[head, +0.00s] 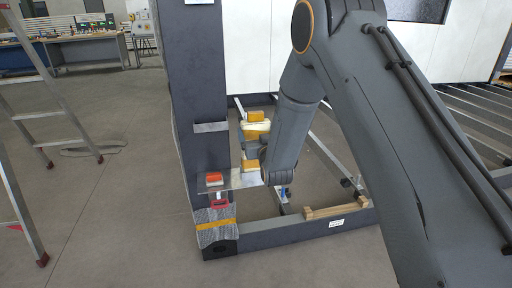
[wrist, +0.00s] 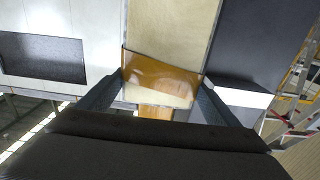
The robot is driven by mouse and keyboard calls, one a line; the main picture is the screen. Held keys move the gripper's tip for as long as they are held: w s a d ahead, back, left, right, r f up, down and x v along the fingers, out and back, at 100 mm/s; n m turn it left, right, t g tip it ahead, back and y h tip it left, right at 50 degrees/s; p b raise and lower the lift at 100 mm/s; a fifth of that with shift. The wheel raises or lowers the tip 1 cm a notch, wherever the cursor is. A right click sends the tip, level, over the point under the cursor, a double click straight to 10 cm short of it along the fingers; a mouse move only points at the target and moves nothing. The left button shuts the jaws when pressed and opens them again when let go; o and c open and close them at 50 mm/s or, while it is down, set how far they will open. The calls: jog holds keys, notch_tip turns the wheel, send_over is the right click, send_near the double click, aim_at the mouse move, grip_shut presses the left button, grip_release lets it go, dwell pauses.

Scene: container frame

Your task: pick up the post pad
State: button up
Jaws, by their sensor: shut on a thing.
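The post pad, a cream block with orange bands, shows in the head view (head: 257,127) beside the dark post (head: 200,90). In the wrist view the pad (wrist: 160,75) fills the gap between the fingers, its orange band across the middle. My gripper (head: 249,143) is shut on the pad, with a finger on each side of it in the wrist view (wrist: 158,92). My arm and wrist hide part of the gripper in the head view. I cannot tell whether the pad touches the post.
A small ledge on the post holds a red-topped block (head: 214,179), with a red clamp (head: 220,200) below. A grey wrap with an orange strip (head: 215,225) covers the frame corner. A wooden batten (head: 337,208) lies on the frame. A ladder (head: 40,115) stands left; open floor lies between.

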notch_tip(320, 180, up, 10)
jog(key=shift+b, duration=0.3)
dwell(0.6)
